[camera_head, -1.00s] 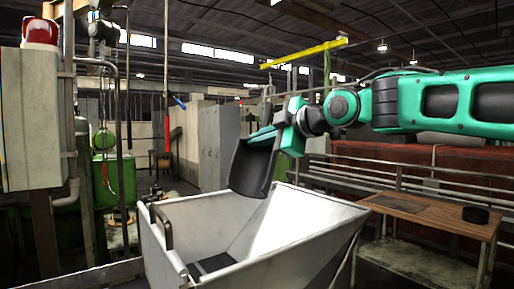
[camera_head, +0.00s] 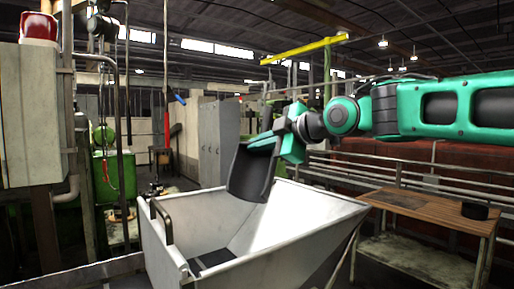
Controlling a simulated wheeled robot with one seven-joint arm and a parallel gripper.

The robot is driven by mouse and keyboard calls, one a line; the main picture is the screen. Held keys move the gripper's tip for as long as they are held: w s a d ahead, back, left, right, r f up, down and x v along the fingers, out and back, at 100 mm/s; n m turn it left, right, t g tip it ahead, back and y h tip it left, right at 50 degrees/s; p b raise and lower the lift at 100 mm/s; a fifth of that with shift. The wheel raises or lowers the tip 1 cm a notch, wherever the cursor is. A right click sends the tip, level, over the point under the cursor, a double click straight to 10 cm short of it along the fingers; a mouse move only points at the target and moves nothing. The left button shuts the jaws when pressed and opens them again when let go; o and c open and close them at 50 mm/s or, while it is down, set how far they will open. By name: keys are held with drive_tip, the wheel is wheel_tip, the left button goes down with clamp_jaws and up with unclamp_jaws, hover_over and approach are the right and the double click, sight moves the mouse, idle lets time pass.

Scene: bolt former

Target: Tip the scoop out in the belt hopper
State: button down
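The belt hopper (camera_head: 305,239) is a pale metal bin with sloping walls and a dark strip at its bottom (camera_head: 212,258). The dark scoop (camera_head: 251,173) hangs steeply tilted, mouth downward, over the hopper's back rim. I see no material in the scoop or falling from it. My gripper (camera_head: 282,135) is at the scoop's upper end, above and behind the hopper; its fingers are not clearly visible, and the scoop stays attached to it.
A grey control box with a red lamp (camera_head: 39,27) is at left. Railings (camera_head: 350,170) run behind.

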wheel_tip(320, 180, up, 5)
drive_tip(key=m+g, duration=0.3)
drive_tip(key=shift+w+m, duration=0.1)
drive_tip(key=shift+m, duration=0.3)
drive_tip(key=shift+d+r+m+g+y, duration=0.1)
drive_tip(key=shift+r+m+g+y, duration=0.2)
drive_tip(key=shift+r+m+g, duration=0.6)
drive_tip(key=shift+r+m+g+y, duration=0.3)
drive_tip(key=shift+r+m+g, duration=0.15)
drive_tip(key=shift+r, duration=0.7)
drive_tip(key=shift+r+m+g, duration=0.25)
drive_tip(key=shift+r+m, duration=0.1)
drive_tip(key=shift+r, duration=0.15)
